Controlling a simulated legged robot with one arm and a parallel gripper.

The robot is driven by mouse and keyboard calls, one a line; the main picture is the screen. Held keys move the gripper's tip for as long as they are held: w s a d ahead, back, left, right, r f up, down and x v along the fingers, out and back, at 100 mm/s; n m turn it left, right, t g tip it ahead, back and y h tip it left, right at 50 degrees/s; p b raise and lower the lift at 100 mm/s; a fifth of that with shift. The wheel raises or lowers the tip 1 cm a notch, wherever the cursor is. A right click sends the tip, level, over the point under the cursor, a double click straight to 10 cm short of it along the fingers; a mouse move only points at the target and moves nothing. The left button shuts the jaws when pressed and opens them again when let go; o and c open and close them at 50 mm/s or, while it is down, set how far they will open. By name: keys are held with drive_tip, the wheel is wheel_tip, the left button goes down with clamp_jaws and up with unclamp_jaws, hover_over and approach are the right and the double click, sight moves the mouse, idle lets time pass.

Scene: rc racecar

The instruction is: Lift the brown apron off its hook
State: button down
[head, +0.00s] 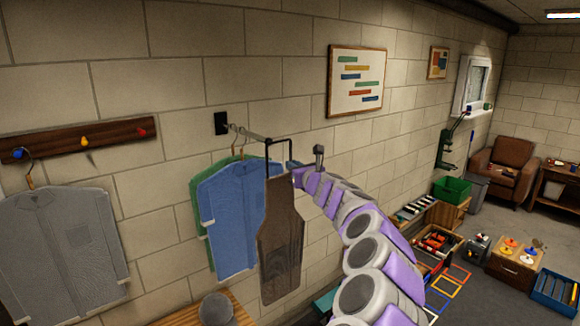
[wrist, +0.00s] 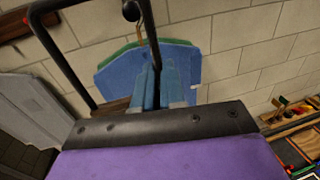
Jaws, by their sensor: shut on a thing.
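The brown apron (head: 281,240) hangs upright below a squared black neck loop (head: 278,141) in the head view. The loop's top is at the outer end of a metal rail (head: 250,134) fixed to the wall; I cannot tell whether they touch. My gripper (head: 293,166) comes in from the right at the loop's right side, just above the apron. In the wrist view, the blue fingers of my gripper (wrist: 153,85) are shut around one upright of the black loop (wrist: 65,62). The apron's body cannot be clearly made out there.
Blue and green shirts (head: 228,215) hang close behind the apron. A grey shirt (head: 62,255) hangs from a peg board (head: 80,138) at left. A grey round object (head: 216,309) sits on a wooden surface below. Toolboxes and crates (head: 436,241) stand on the floor at right.

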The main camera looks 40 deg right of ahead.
drive_tip(key=shift+s+a+r, duration=0.1)
drive_tip(key=shift+s+r, duration=0.15)
drive_tip(key=shift+s, duration=0.15)
drive_tip(key=shift+r+p, duration=1.25)
drive_tip(key=shift+p, duration=0.25)
approach(291, 156)
drive_tip(key=shift+s+d+f, duration=0.1)
drive_tip(key=shift+s+d, duration=0.6)
drive_tip(key=shift+s, duration=0.1)
idle(0.6)
